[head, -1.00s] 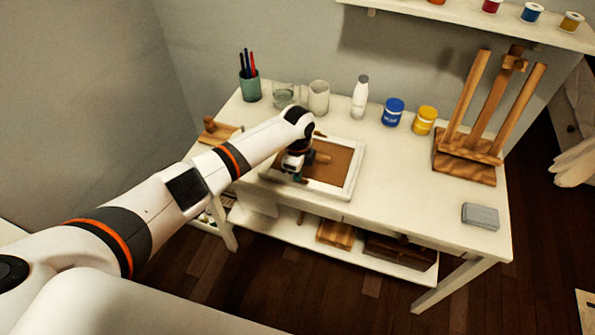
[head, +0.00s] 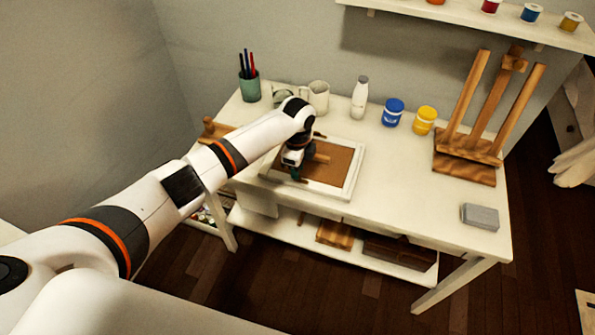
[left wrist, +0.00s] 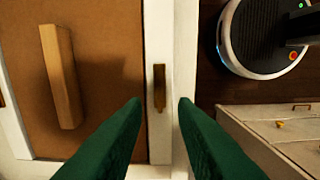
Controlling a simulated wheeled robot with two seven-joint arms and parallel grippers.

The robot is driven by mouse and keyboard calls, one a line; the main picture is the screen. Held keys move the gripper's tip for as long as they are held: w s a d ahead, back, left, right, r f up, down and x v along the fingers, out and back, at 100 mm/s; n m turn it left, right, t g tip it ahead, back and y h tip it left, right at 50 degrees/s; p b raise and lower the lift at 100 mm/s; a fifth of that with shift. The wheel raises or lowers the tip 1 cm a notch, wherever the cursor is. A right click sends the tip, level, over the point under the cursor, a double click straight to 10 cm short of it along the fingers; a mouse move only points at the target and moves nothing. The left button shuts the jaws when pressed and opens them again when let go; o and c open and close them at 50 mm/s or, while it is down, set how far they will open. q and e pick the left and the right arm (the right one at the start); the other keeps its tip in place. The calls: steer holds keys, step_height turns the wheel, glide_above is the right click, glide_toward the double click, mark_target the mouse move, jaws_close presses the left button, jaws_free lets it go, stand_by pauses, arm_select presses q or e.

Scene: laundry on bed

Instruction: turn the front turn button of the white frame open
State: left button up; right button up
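The white frame (head: 348,188) lies flat on the white table, with a brown backing board (head: 340,166) and a wooden handle (head: 322,159) on it. In the left wrist view, the front turn button (left wrist: 159,88) is a small brown bar lying lengthwise along the white rail (left wrist: 158,30), clear of the board (left wrist: 100,60). My left gripper (head: 296,174) is above the front rail. Its green fingers (left wrist: 160,103) are spread, with the button showing between and just beyond the tips and nothing held. In the head view the gripper hides the button. My right gripper is out of view.
A cup of pens (head: 249,88), a white mug (head: 318,97), a white bottle (head: 360,98), blue (head: 393,112) and yellow (head: 424,120) jars line the back. An easel (head: 468,165) and grey block (head: 480,216) stand right.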

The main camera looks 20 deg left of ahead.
arm_select(q)
step_height(320, 180, up, 10)
steer(key=shift+f+b, duration=0.15)
steer(key=shift+b, duration=0.25)
